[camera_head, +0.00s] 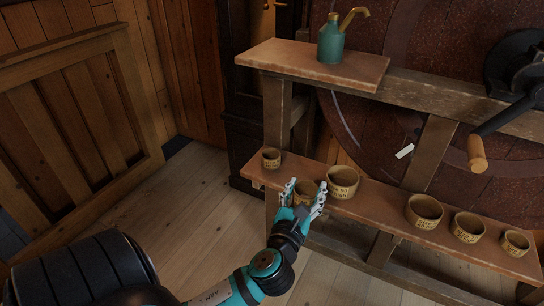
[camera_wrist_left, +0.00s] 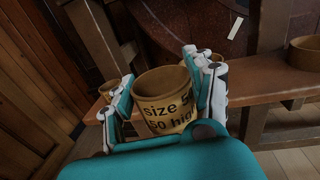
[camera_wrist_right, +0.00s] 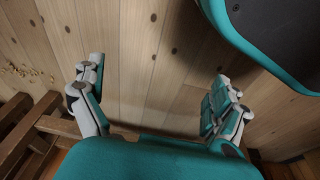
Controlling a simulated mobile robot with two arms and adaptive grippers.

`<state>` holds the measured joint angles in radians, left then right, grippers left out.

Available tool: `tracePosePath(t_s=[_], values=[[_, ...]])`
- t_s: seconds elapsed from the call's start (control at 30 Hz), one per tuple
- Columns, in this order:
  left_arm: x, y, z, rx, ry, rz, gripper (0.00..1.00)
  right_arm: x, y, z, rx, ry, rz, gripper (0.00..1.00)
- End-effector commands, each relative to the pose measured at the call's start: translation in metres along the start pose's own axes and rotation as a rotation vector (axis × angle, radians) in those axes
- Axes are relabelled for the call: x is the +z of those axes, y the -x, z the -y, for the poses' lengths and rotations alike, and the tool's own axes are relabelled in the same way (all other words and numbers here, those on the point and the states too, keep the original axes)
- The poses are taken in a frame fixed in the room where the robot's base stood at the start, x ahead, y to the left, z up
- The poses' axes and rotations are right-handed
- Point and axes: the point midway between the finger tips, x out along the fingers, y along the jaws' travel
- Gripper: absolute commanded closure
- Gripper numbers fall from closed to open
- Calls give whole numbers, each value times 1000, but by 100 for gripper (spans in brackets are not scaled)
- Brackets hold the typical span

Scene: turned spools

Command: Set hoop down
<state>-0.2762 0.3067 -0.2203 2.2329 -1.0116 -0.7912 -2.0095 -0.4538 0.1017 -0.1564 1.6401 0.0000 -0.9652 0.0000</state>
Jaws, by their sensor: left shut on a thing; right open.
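My left gripper (camera_head: 304,194) is shut on a tan hoop (camera_head: 305,188) at the front edge of the lower shelf (camera_head: 388,222). In the left wrist view, the held hoop (camera_wrist_left: 165,97) sits between the fingers (camera_wrist_left: 163,95), nearly upright, with dark lettering reading "size 5…" and "50 high". I cannot tell whether its base touches the shelf. A small hoop (camera_head: 271,158) stands to its left and a larger one (camera_head: 342,182) close to its right. My right gripper (camera_wrist_right: 155,95) is open and empty above the plank floor, outside the head view.
More hoops stand right along the shelf: a large one (camera_head: 424,211), a medium one (camera_head: 467,227) and a small one (camera_head: 515,243). A green oil can (camera_head: 331,42) stands on the upper board (camera_head: 300,62). A crank handle (camera_head: 478,153) juts out at right. Bare shelf lies mid-length.

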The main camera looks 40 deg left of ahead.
Motion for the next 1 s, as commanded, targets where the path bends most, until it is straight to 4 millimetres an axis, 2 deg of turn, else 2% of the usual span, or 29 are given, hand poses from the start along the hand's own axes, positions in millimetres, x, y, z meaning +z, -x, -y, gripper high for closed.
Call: tracePosePath(t_s=[0.07, 0.17, 0.5, 0.7, 0.87, 1.0], values=[[-2, -2, 0, 1, 1, 2, 59, -2, 3, 0, 1, 0, -2, 0], [-3, -16, -3, 2, -1, 4, 59, -5, 7, -1, 1, -1, -5, 0], [-12, -105, -24, 5, -1, 4, 59, -22, 35, -2, 4, -4, -24, 0], [-16, -143, -31, 2, 1, 2, 59, -32, 56, -3, 6, -6, -36, 0], [-18, -154, -34, 2, 1, 0, 59, -34, 64, -4, 6, -7, -39, 0], [-31, -153, -34, 1, 2, -2, 59, -40, 80, -5, 8, -9, -52, 0]])
